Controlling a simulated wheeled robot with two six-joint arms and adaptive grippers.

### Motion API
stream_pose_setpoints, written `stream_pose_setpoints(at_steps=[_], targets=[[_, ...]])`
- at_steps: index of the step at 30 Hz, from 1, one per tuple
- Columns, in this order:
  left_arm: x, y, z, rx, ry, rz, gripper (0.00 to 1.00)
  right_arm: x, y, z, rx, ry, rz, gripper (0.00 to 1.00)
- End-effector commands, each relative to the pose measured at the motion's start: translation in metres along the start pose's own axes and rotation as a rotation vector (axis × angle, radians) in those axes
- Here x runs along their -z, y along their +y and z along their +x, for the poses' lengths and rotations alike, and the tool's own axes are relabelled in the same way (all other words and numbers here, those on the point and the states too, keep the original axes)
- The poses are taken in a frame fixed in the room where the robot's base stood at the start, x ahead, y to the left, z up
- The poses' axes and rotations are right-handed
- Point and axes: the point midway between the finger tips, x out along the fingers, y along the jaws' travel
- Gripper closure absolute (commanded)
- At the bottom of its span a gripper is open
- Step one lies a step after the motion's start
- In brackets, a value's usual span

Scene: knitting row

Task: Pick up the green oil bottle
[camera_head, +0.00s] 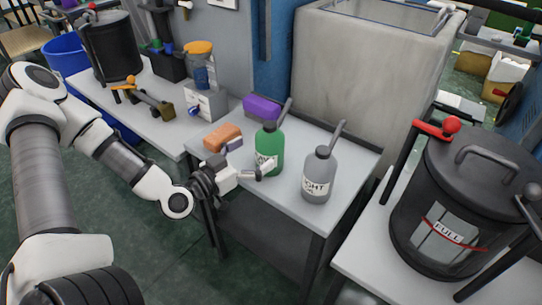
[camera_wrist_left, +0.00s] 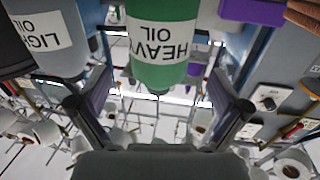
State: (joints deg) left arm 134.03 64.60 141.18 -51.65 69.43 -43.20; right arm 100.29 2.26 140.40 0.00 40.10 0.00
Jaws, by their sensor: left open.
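The green oil bottle (camera_head: 269,146) stands upright on a small light-topped table, with a white label and a grey spout. In the left wrist view the green bottle (camera_wrist_left: 162,45) appears upside down, its label reading HEAVY OIL. My left gripper (camera_head: 263,170) is open and empty, beside the bottle's lower front in the head view. In the wrist view the open fingers (camera_wrist_left: 152,100) point towards the bottle, which appears ahead of the gap between them. Contact cannot be made out. My right gripper is not in view.
A grey bottle (camera_head: 319,176) labelled as light oil stands close right of the green one. An orange block (camera_head: 222,136) and a purple block (camera_head: 262,105) lie on the table (camera_head: 281,202). A large grey tank (camera_head: 362,75) stands behind. A black drum (camera_head: 447,205) stands at right.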

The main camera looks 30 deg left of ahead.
Motion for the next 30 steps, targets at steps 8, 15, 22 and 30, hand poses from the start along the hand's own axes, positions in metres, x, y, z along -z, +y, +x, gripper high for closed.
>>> stream_pose_setpoints(at_steps=[8,15,22,30], targets=[[-0.01,-0.004,0.035,-0.004,-0.003,0.006,0.0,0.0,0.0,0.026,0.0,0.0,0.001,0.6],[-0.006,-0.005,0.054,0.0,-0.003,-0.002,0.0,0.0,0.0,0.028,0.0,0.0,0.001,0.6],[-0.005,-0.005,0.054,0.001,-0.004,-0.003,0.25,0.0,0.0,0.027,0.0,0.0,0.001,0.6],[-0.005,-0.005,0.054,0.0,-0.003,-0.003,0.75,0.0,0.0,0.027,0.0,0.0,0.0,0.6]])
